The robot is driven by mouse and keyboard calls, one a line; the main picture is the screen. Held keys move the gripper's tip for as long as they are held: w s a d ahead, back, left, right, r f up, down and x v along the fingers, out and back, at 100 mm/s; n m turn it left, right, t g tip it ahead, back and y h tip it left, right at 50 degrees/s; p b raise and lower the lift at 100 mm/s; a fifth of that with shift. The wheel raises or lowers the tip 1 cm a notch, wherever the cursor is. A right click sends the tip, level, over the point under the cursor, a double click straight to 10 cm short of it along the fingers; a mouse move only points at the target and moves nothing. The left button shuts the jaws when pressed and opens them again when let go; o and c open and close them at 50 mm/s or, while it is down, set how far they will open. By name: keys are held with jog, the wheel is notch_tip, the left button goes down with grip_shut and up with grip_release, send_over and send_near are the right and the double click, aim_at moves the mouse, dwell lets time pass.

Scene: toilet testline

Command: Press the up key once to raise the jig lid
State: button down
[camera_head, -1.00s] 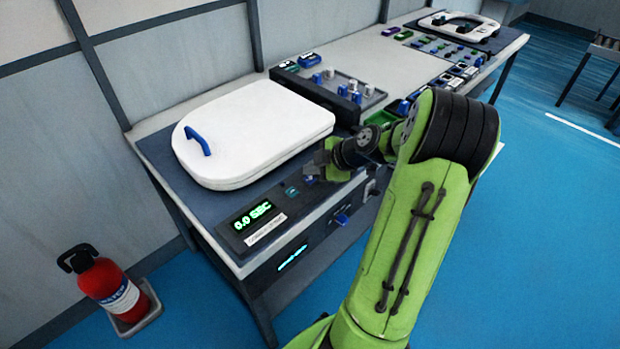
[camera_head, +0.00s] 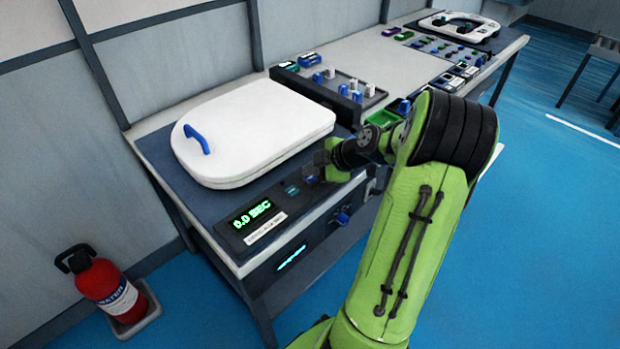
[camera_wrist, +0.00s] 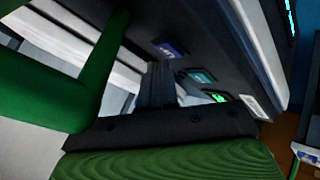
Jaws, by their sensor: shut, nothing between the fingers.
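The white jig lid (camera_head: 255,130) with a blue handle (camera_head: 197,139) lies flat and down on the jig at the near end of the bench. The control panel (camera_head: 285,205) runs along its front edge. My gripper (camera_head: 314,170) is shut and empty, low over the panel's right part. In the wrist view, the gripper's fingers (camera_wrist: 156,84) point at the panel, beside a blue-purple key (camera_wrist: 170,48) and a teal key (camera_wrist: 203,76). The teal key also shows in the head view (camera_head: 292,190). Key markings are too small to read, and contact cannot be told.
A green display (camera_head: 252,214) on the panel reads 0.0 SEC. A block with several knobs (camera_head: 330,88) stands right of the lid. Another fixture with a white seat (camera_head: 458,25) is at the far end. A red extinguisher (camera_head: 100,285) stands on the floor at left.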

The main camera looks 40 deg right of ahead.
aim_at(315, 178)
jog(key=shift+s+f+b, duration=0.3)
jog(key=shift+f+b, duration=0.5)
dwell(1.0)
jog(key=shift+d+r+p, duration=0.5)
jog(key=shift+d+r, duration=0.05)
jog(key=shift+r, duration=0.35)
notch_tip(315, 178, up, 5)
jog(key=p, duration=0.3)
jog(key=shift+w+d+f, duration=0.1)
jog(key=shift+f, duration=0.05)
jog(key=shift+r, duration=0.3)
jog(key=shift+w+a, duration=0.1)
jog(key=shift+a, duration=0.15)
